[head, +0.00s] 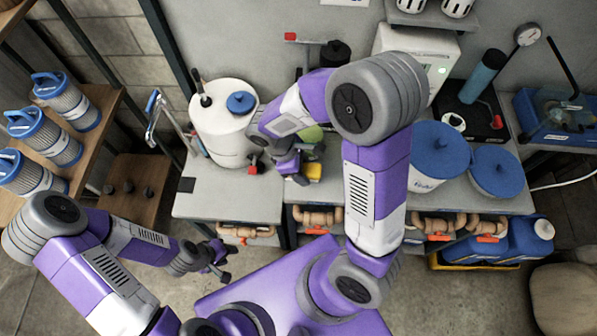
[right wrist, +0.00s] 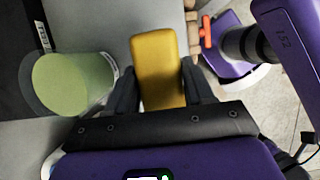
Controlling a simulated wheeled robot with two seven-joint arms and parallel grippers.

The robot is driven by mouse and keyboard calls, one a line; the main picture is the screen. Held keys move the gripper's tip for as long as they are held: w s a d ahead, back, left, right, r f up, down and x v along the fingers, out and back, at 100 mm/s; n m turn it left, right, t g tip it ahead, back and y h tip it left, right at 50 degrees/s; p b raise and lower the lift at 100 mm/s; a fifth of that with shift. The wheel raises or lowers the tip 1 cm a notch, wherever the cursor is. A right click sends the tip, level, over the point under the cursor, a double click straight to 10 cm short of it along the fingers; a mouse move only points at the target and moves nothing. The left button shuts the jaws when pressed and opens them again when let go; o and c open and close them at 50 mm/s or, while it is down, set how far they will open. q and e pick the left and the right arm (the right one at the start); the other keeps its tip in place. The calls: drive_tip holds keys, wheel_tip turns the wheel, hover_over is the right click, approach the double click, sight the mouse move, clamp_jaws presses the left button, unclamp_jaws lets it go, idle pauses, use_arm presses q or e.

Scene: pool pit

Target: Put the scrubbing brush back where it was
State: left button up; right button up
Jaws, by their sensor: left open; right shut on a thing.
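The scrubbing brush appears to be the yellow block (right wrist: 160,62) between the fingers of my right gripper (right wrist: 158,85) in the right wrist view; no bristles show. In the head view a small yellow part of it (head: 313,171) shows beside my right gripper (head: 296,172), over the grey bench near its front edge. My right gripper is shut on it, and my wrist hides part of it. I cannot tell if the brush touches the bench. My left gripper (head: 217,263) is open and empty, low in front of the bench at left.
A green-topped round container (right wrist: 75,85) stands close to the brush. A white drum (head: 222,145) is at left on the bench (head: 235,200). Blue-lidded tubs (head: 440,150) are at right. Pipes with orange handles (head: 320,217) run below the front edge.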

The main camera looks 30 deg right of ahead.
wheel_tip(320, 180, down, 3)
drive_tip(key=shift+s+r, duration=0.1)
drive_tip(key=shift+s, duration=0.05)
wheel_tip(320, 180, down, 4)
drive_tip(key=shift+r+b, duration=0.15)
drive_tip(key=shift+b, duration=0.5)
drive_tip(key=shift+f, duration=0.2)
drive_tip(key=shift+f, duration=0.15)
drive_tip(key=o, duration=0.9)
drive_tip(key=shift+o, duration=0.2)
